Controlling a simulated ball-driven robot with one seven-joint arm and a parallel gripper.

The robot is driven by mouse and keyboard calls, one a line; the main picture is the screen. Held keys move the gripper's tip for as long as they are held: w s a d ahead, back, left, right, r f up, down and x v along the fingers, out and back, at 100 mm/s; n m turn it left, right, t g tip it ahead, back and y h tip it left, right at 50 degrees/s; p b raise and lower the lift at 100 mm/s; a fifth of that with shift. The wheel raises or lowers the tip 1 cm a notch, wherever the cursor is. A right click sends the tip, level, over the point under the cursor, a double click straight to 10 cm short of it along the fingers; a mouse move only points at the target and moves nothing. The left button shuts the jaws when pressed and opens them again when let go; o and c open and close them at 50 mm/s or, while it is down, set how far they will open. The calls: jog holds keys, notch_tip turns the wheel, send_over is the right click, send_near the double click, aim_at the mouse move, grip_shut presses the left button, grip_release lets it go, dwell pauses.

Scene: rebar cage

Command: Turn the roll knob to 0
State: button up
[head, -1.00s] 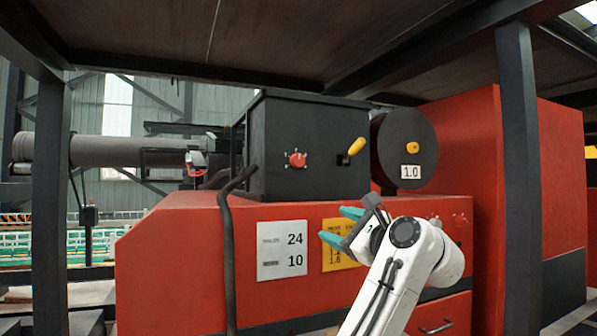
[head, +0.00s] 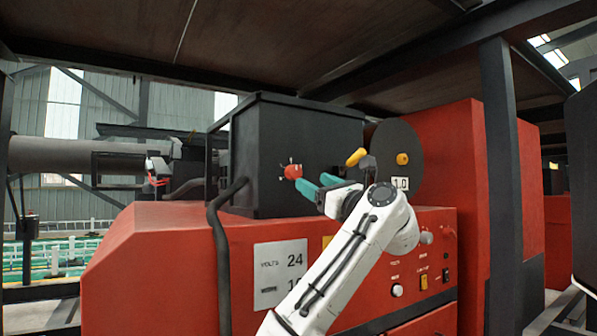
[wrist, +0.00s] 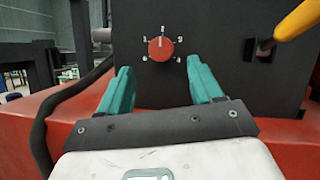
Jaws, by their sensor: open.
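The red roll knob (head: 292,171) sits on the front of a black box (head: 312,130) on top of the red machine. In the wrist view the knob (wrist: 161,49) has a ring of small marks around it and a pale pointer line near its top. My gripper (head: 307,184) has teal fingers, spread apart and empty. In the head view its tips are just right of and slightly below the knob. In the wrist view my gripper (wrist: 160,80) has the knob above and between its fingertips, apart from them. The marks are too small to read surely.
A yellow-handled lever (head: 356,157) sticks out of the box right of the knob. Beyond it is a black disc (head: 412,145) with a 1.0 label. A black cable (head: 222,250) hangs at the left. A dark post (head: 500,190) stands right of my arm.

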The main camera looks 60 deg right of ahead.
aim_at(297, 172)
jog(key=p+x, duration=0.1)
jog(key=x, duration=0.5)
jog(key=shift+w+r+p, duration=0.15)
jog(key=shift+p, duration=0.25)
jog(key=shift+c, duration=0.4)
jog(key=c, duration=1)
jog(key=shift+o, duration=0.2)
jog(key=shift+n, duration=0.3)
